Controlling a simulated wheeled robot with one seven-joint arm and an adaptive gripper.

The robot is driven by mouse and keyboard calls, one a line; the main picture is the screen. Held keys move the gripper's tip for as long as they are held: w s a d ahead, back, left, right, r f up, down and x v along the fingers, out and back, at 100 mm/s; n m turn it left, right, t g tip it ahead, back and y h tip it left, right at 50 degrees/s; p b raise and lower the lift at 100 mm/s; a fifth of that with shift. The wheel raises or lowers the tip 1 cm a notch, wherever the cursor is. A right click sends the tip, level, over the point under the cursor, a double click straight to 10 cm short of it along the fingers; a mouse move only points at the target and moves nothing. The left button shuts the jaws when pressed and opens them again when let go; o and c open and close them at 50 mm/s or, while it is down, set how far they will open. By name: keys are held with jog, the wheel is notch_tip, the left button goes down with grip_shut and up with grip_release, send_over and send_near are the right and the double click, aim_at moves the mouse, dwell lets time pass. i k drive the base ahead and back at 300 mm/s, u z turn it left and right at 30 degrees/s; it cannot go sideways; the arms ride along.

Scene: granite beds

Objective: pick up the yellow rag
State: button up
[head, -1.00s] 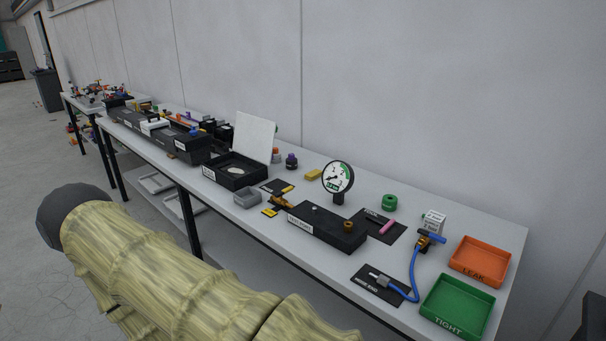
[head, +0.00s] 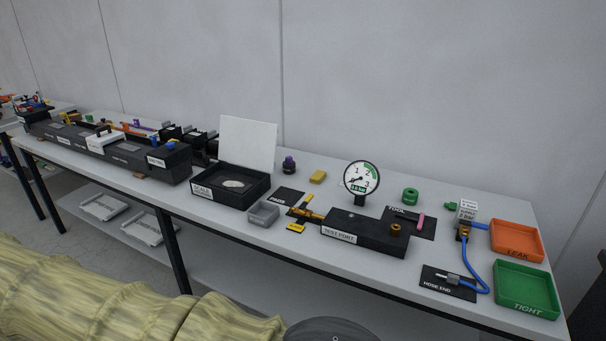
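My arm, in a pale yellow sleeve, crosses the bottom left of the head view, below and in front of the bench. My gripper is not in view.

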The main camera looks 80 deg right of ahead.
aim_at(319, 175)
jog(key=z, duration=1.25)
